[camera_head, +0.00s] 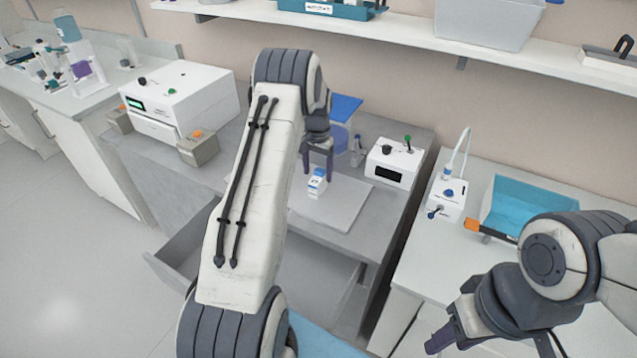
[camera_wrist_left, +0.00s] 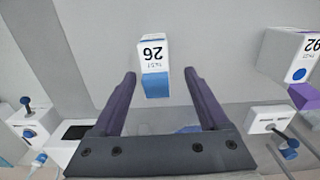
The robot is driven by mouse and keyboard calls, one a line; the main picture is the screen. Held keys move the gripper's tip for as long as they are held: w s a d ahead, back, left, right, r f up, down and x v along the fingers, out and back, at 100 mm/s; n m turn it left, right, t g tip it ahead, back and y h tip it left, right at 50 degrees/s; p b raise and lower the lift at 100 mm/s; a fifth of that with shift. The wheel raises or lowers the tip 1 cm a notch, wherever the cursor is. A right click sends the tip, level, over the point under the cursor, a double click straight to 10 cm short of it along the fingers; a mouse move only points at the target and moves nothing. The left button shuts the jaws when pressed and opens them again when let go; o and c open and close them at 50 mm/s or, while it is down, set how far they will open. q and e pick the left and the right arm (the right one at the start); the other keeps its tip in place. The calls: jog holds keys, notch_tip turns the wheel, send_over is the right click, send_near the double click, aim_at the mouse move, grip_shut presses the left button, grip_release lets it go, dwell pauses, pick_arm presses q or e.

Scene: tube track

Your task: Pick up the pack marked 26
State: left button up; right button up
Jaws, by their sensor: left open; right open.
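The pack marked 26 (camera_head: 317,182) is a small white box with a blue end, standing on a pale grey board on the bench. In the left wrist view the pack (camera_wrist_left: 152,55) shows its 26 label upside down. My left gripper (camera_head: 318,160) is open just above and behind the pack in the head view. In the left wrist view its fingers (camera_wrist_left: 160,76) lie either side of the blue end, with gaps on both sides. My right gripper (camera_head: 445,338) is open at the lower right, partly cut off by the frame edge and away from the pack.
A white device (camera_head: 394,163) with knobs stands right of the board (camera_head: 345,215). A larger white machine (camera_head: 178,100) stands to the left. A blue tray (camera_head: 515,205) is on the right bench. The left wrist view shows another white box (camera_wrist_left: 288,52) with a partly cut-off mark.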

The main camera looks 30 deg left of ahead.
aim_at(318, 177)
pick_arm(q)
jog(key=shift+s+d+f+p, duration=0.15)
jog(key=shift+f+p, duration=0.15)
jog(key=shift+f, duration=0.05)
jog(key=f, duration=0.1)
jog(key=f+p, duration=0.1)
jog(key=f, duration=0.1)
jog(key=shift+s+d+f+p, duration=0.15)
jog(key=shift+s+f+p, duration=0.15)
jog(key=shift+p, duration=0.1)
jog(key=shift+w+f, duration=0.15)
jog(key=shift+f, duration=0.3)
jog(key=shift+c, duration=0.3)
grip_shut()
jog(key=shift+r, duration=0.1)
